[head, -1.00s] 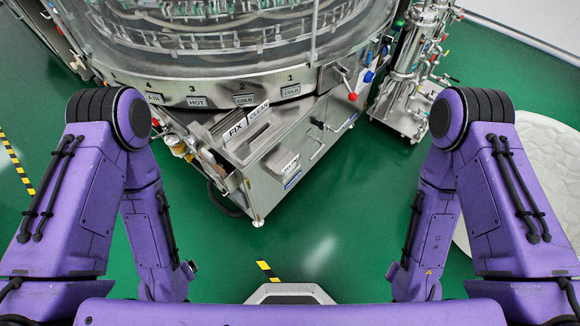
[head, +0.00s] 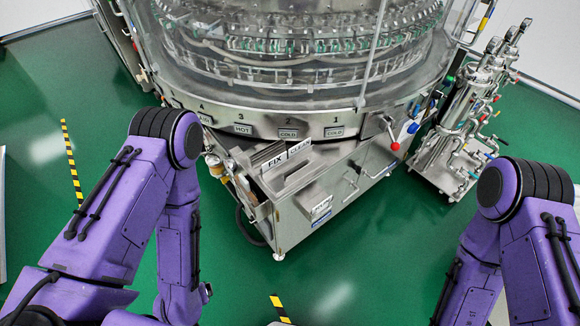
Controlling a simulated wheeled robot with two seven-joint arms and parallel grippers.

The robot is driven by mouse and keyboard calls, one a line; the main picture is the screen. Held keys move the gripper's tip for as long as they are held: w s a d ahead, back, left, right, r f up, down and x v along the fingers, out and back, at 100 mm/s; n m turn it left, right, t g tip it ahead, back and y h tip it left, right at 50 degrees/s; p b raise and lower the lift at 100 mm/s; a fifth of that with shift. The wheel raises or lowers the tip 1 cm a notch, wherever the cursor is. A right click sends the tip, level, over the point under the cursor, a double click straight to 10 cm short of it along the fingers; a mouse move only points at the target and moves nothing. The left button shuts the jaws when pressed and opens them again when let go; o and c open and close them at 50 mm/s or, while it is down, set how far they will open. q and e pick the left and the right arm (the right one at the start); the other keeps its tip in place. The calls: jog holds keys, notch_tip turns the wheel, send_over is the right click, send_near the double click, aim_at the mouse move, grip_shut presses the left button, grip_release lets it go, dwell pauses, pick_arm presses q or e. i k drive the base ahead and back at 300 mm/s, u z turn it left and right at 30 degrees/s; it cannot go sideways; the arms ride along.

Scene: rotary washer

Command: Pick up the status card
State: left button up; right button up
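Two small white cards stand side by side in a slotted metal holder on top of the washer's steel cabinet. One card reads FIX (head: 275,163); the other, to its right, seems to read CLEAN (head: 299,148). Both stand upright and are clear of my arms. I cannot tell from the picture which one is the status card.
The rotary washer (head: 262,113), with a clear cover, fills the upper middle. Its steel cabinet (head: 300,225) has a red-knobbed lever (head: 393,145). A pipe-and-valve unit (head: 455,135) stands at right. Green floor (head: 235,285) is open in front; yellow-black tape (head: 71,165) lies left.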

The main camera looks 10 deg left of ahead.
aim_at(321, 205)
jog(key=u, duration=0.05)
jog(key=k, duration=0.65)
jog(key=u, duration=0.65)
jog(key=i, duration=1.5)
jog(key=z, duration=0.9)
